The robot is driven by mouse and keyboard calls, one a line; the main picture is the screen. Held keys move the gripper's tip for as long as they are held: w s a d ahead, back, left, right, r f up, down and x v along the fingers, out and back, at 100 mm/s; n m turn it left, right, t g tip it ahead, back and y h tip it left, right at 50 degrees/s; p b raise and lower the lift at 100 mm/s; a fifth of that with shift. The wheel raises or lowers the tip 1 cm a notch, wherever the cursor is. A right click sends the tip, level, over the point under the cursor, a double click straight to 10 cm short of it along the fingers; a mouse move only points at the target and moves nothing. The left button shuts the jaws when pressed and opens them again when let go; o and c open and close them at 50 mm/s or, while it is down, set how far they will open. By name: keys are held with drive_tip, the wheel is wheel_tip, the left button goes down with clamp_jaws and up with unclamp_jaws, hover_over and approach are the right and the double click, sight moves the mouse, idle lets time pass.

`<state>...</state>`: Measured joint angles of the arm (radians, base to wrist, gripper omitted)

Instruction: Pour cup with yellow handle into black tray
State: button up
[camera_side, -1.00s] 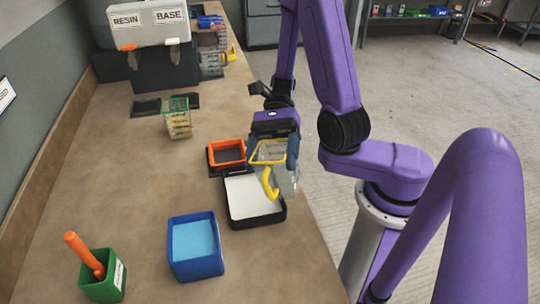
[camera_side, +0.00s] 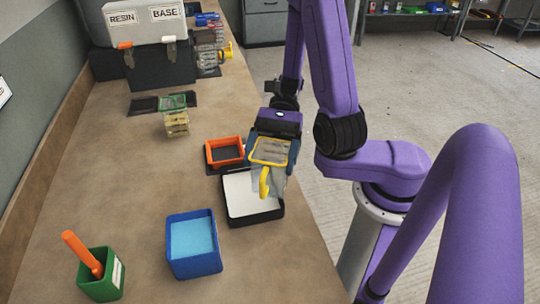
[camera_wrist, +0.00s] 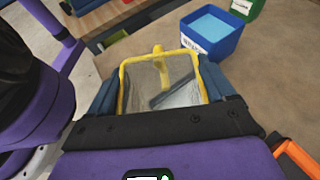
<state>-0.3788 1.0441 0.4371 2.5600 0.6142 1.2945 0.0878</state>
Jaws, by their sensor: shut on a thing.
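The clear cup with a yellow rim and yellow handle (camera_side: 265,182) is between the fingers of my gripper (camera_side: 270,148), which is shut on it. The cup is held above the table, looking nearly upright in the side view, handle toward that camera. In the wrist view the cup (camera_wrist: 160,80) sits between both blue fingers with its open top showing. Its contents are hard to make out. The black tray (camera_side: 256,217) has a white inside and lies flat on the table, below and slightly left of the cup. The cup hides part of its right side.
An orange-rimmed mould (camera_side: 225,140) stands just behind the tray. A blue container (camera_side: 195,257) with light blue inside and a green holder (camera_side: 100,288) with an orange-handled tool stand in front. A green-rimmed cup (camera_side: 175,115) and toolboxes are farther back.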

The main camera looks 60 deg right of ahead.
drive_tip(key=shift+r, duration=2)
